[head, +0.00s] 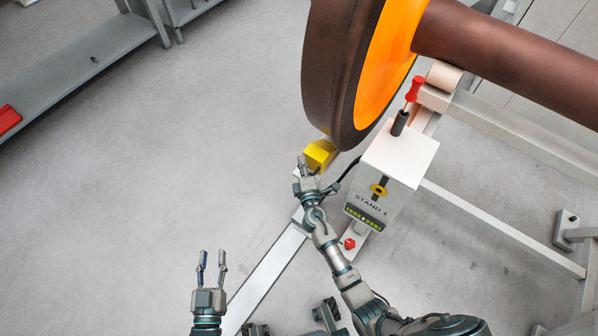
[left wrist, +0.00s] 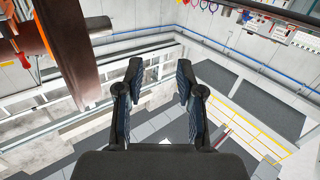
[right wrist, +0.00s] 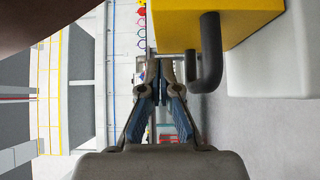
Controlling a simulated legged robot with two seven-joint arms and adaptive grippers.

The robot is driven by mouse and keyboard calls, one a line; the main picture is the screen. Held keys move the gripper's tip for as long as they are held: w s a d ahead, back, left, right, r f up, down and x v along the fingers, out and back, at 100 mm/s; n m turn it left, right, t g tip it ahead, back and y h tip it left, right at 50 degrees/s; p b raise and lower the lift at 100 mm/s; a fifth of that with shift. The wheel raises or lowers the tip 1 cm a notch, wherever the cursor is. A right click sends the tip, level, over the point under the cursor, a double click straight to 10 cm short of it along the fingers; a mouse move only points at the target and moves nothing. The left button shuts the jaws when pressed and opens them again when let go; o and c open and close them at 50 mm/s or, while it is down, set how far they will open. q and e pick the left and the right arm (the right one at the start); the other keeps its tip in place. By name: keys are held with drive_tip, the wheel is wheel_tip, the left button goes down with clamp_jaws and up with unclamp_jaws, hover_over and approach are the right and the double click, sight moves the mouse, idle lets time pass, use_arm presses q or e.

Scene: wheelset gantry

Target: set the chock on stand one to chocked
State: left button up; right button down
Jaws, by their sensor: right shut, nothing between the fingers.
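The yellow chock (head: 321,154) sits at the lower edge of the brown wheel (head: 335,75), beside the white box of stand one (head: 400,160). I cannot tell whether it touches the wheel. In the right wrist view the yellow chock (right wrist: 235,20) has a dark bent handle (right wrist: 210,60). My right gripper (head: 303,163) is beside the chock, at its near left side. In the right wrist view it is shut and empty (right wrist: 160,68), just left of the handle. My left gripper (head: 212,257) is open and empty, low and away from the stand.
A red-handled lever (head: 413,90) stands on top of the stand, and a red knob (head: 349,243) is near its foot. A pale floor rail (head: 265,282) runs below my right arm. A grey shelf (head: 85,60) is at upper left. The floor on the left is clear.

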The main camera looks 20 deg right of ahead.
sight(315, 148)
use_arm(q)
drive_tip(key=shift+a+f, duration=0.1)
drive_tip(key=shift+a, duration=0.05)
use_arm(e)
drive_tip(key=shift+w+d, duration=0.2)
drive_tip(key=shift+w, duration=0.05)
